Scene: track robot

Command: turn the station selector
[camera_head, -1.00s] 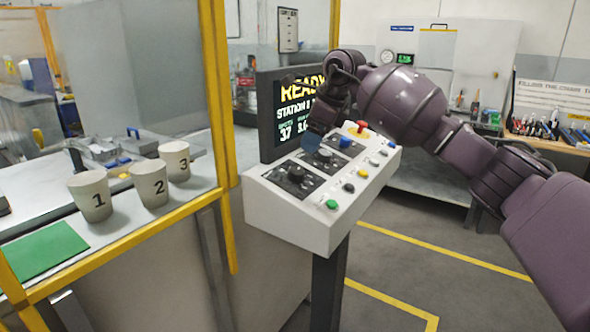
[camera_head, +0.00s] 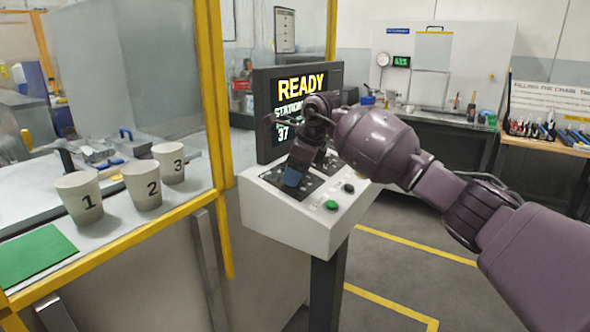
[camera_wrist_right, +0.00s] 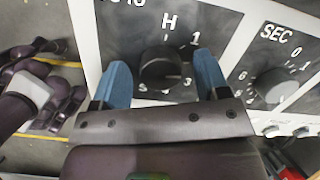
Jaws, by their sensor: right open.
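The station selector (camera_wrist_right: 160,68) is a black round knob on a dark plate with H, 1, 3 and S around it. In the wrist view it sits between the two blue fingertips of my right gripper (camera_wrist_right: 163,84), which is open, with a gap on each side. Which mark the knob points at is not clear. In the head view my right gripper (camera_head: 293,178) is low over the left end of the sloped control box (camera_head: 290,222) and hides the selector.
A SEC knob (camera_wrist_right: 272,85) is beside the selector. A green button (camera_head: 331,205) and a black button (camera_head: 348,188) are on the box front. A READY screen (camera_head: 300,85) stands behind.

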